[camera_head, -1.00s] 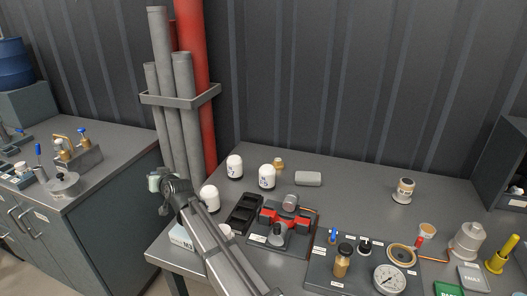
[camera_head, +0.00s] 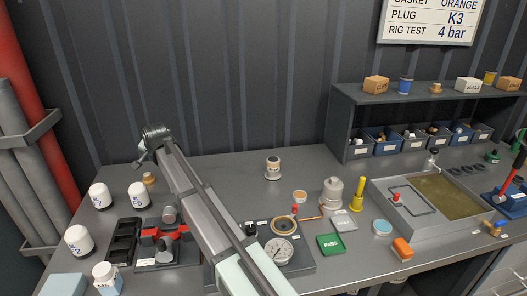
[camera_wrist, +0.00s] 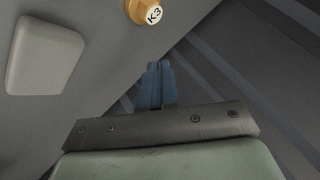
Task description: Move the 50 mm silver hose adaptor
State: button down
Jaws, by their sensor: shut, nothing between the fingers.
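No part in view is clearly marked as the 50 mm silver hose adaptor. A pale grey stepped fitting (camera_head: 333,194) stands upright on the bench right of centre; I cannot read a size on it. My gripper (camera_head: 143,158) is raised over the back left of the bench. In the wrist view its blue fingers (camera_wrist: 155,85) are together and empty. A brass plug marked K3 (camera_wrist: 148,12) shows beyond them; it also shows in the head view (camera_head: 149,178). A grey rounded piece (camera_wrist: 45,55) lies to the plug's left in the wrist view.
White capped containers (camera_head: 100,196) stand at the left, beside a black tray (camera_head: 124,240) and a red clamp fixture (camera_head: 166,233). My arm crosses the bench and hides part of it.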

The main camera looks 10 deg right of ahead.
jog(key=w+d+f+m+g+h, duration=0.1)
jog(key=d+m+g+h, duration=0.35)
jog(key=d, duration=1.35)
jog(key=m+g, duration=0.3)
jog(key=m, duration=0.6)
send_near(277, 158)
jog(key=shift+h, duration=0.45)
jog(key=f, duration=0.3)
jog(key=d+f, duration=0.1)
jog(key=f, duration=0.1)
jog(key=shift+w+f, duration=0.15)
jog(key=shift+f, duration=0.25)
jog(key=shift+a+f, duration=0.1)
jog(key=shift+f, duration=0.7)
jog(key=shift+f, duration=0.1)
